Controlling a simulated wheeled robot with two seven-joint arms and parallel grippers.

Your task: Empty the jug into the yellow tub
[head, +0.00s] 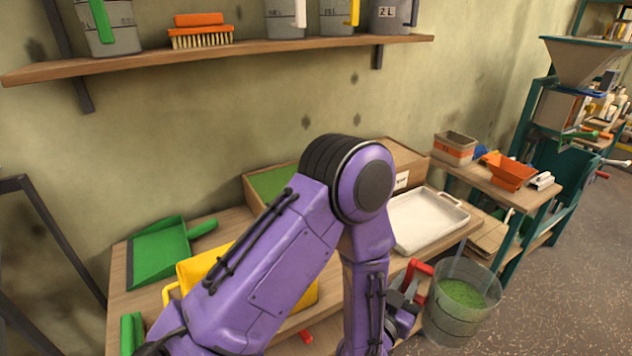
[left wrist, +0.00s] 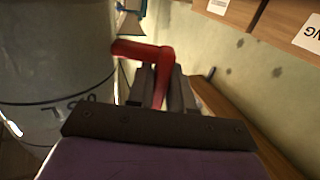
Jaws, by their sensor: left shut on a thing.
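The jug (head: 462,312) is a clear grey vessel with green contents, at the lower right of the head view. It looks roughly upright, beyond the bench's front edge. My left gripper (head: 405,297) is shut on its red handle (head: 417,270). In the left wrist view the red handle (left wrist: 143,50) sits between the fingers, with the jug's marked wall (left wrist: 55,65) to the left. The yellow tub (head: 196,270) stands on the bench to the left. My left arm hides much of it, including most of its opening. My right gripper is not in view.
A green dustpan (head: 158,257) lies left of the tub. A white tray (head: 428,219) lies at the bench's right. An open box with green contents (head: 272,184) stands behind my arm. A shelf (head: 230,57) with jugs and a brush (head: 201,32) runs above.

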